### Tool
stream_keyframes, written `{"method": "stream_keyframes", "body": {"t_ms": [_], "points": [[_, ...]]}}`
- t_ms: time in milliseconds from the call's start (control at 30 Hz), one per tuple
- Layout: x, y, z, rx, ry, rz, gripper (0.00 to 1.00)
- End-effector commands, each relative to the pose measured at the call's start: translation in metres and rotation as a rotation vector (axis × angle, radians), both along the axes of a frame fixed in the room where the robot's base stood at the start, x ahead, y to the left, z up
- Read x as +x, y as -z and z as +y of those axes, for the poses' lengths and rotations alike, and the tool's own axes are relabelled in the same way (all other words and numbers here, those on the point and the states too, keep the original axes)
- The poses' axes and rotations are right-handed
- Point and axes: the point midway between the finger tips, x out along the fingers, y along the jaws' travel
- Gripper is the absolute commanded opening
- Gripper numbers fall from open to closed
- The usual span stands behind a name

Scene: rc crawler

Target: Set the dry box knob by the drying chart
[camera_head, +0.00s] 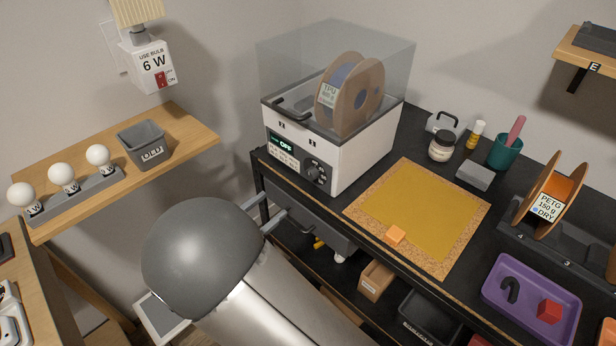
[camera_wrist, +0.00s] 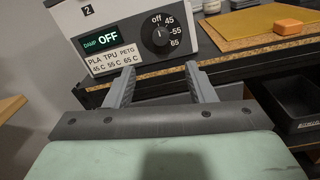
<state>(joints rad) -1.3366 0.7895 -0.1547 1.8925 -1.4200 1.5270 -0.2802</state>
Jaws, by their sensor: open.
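The white dry box (camera_head: 361,161) stands on the dark bench under a clear cover, with a TPU spool (camera_head: 349,94) inside. Its black knob (camera_wrist: 157,38) is on the front panel, with marks off, 45, 55 and 65 around it; its display (camera_wrist: 107,38) reads DAMP OFF. The drying chart (camera_wrist: 113,59) below the display lists PLA 45 C, TPU 55 C and PETG 65 C. The knob also shows in the head view (camera_head: 313,175). My gripper (camera_wrist: 161,68) is open and empty, its fingertips just below the knob in the wrist view, apart from it.
A cork-edged yellow mat (camera_head: 420,215) with an orange block (camera_head: 396,235) lies right of the box. A PETG spool (camera_head: 550,200) marked DRY stands further right, near a purple tray (camera_head: 500,284). A wooden shelf (camera_head: 185,137) with bulbs is at left. Bins stand under the bench.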

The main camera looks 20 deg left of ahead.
Motion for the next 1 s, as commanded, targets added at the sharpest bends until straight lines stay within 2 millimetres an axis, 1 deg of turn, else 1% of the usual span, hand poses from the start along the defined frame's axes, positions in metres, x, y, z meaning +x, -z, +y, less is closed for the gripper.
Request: {"method": "stream_keyframes", "body": {"t_ms": [33, 100, 300, 500, 700, 1000], "points": [[0.010, -0.003, -0.007, -0.002, 0.005, 0.000, 0.50], [0.025, -0.003, -0.014, -0.002, 0.005, 0.000, 0.50], [0.064, -0.003, -0.034, -0.002, 0.006, 0.001, 0.50], [0.096, -0.002, -0.049, 0.000, 0.004, 0.002, 0.50], [0.112, 0.000, -0.056, 0.000, 0.002, 0.003, 0.50], [0.115, 0.000, -0.058, 0.001, 0.002, 0.002, 0.50]]}}
